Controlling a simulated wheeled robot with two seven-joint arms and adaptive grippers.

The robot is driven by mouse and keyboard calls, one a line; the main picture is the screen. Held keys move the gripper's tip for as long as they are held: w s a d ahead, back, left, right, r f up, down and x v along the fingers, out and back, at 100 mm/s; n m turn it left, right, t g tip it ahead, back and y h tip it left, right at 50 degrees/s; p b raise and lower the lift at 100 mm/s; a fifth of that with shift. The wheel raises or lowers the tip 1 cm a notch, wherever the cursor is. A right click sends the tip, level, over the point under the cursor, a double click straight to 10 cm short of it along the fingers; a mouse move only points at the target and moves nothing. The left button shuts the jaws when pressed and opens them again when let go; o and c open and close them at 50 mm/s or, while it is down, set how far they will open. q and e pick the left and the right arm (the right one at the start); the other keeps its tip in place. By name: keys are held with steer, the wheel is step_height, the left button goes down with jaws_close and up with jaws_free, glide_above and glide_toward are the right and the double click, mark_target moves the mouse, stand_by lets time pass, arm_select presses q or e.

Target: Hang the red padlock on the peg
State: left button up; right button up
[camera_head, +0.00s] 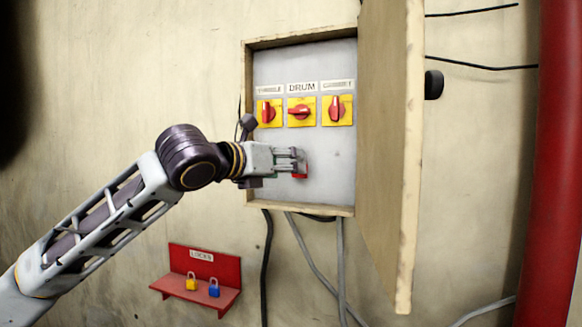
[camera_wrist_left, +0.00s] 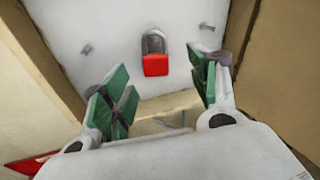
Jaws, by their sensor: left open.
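The red padlock (camera_wrist_left: 155,65) is upright against the grey panel, its grey shackle at the top. It stays there free of the fingers and appears to hang on a middle peg, which I cannot make out clearly inside the shackle. A bare peg (camera_wrist_left: 87,48) is to its left and another peg (camera_wrist_left: 207,27) to its right. My left gripper (camera_head: 303,161) is inside the box in front of the panel; in the left wrist view its green-padded fingers (camera_wrist_left: 160,95) are spread apart, empty, with the padlock beyond them. In the head view only a red part of the padlock (camera_head: 300,176) shows.
Three red switches on yellow plates, the middle one (camera_head: 300,112) labelled DRUM, are above my gripper. The open box door (camera_head: 388,150) stands to the right. A red lock shelf (camera_head: 215,264) below holds a yellow padlock (camera_head: 191,283) and a blue padlock (camera_head: 214,289).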

arm_select(q)
steer(key=shift+v, duration=2.8)
steer(key=shift+f, duration=0.15)
